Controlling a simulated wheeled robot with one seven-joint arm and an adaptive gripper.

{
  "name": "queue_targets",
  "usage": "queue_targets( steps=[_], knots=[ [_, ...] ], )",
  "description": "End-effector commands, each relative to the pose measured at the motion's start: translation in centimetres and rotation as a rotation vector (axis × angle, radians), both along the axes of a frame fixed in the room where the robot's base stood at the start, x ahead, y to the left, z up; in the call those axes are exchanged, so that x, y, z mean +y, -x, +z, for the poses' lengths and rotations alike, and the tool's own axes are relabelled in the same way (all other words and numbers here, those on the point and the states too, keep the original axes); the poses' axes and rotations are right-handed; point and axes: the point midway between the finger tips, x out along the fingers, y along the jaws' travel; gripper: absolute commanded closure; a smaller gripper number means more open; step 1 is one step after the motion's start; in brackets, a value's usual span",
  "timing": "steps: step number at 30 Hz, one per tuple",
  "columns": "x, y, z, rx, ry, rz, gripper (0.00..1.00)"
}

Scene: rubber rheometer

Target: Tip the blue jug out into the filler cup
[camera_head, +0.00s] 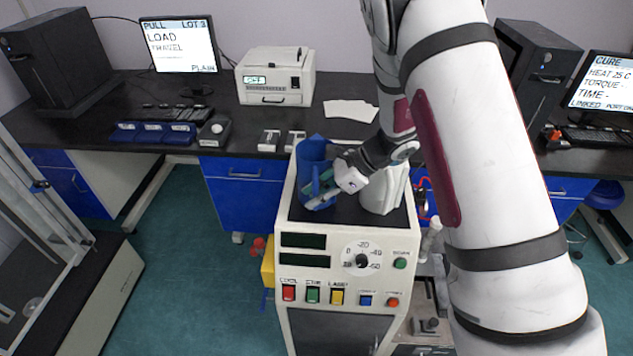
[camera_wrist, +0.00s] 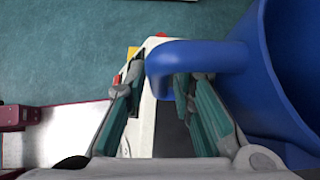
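The blue jug (camera_head: 311,153) stands upright on the dark top of the control cabinet. It fills the right side of the wrist view (camera_wrist: 285,75), with its handle (camera_wrist: 195,55) reaching left. My gripper (camera_head: 325,190) is at the jug's handle. In the wrist view my two fingers (camera_wrist: 158,90) are apart, one on each side of the handle's outer bar, with gaps visible. The right finger passes inside the handle loop. No cup is clearly marked as the filler cup; a white vessel (camera_head: 383,192) stands right of the jug, partly hidden by my arm.
The cabinet (camera_head: 340,240) has buttons and a dial in front. Behind it, a dark bench (camera_head: 90,118) holds monitors, a white instrument (camera_head: 275,76), blue trays (camera_head: 152,132) and a small grey box (camera_head: 214,131). A glass-sided frame (camera_head: 50,220) stands at left. Teal floor lies between.

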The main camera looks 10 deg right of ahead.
Motion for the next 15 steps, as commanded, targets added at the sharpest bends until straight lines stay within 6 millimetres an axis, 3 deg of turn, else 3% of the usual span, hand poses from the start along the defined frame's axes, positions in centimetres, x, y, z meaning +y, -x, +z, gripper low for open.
queue_targets(
  steps=[3,6,15],
  knots=[
    [-0.01,-0.03,0.01,0.0,0.0,0.0,0.77],
    [-0.02,-0.02,0.01,0.0,0.0,0.0,1.0],
    [0.04,-0.15,0.24,-0.005,-0.003,0.001,1.0]
  ],
)
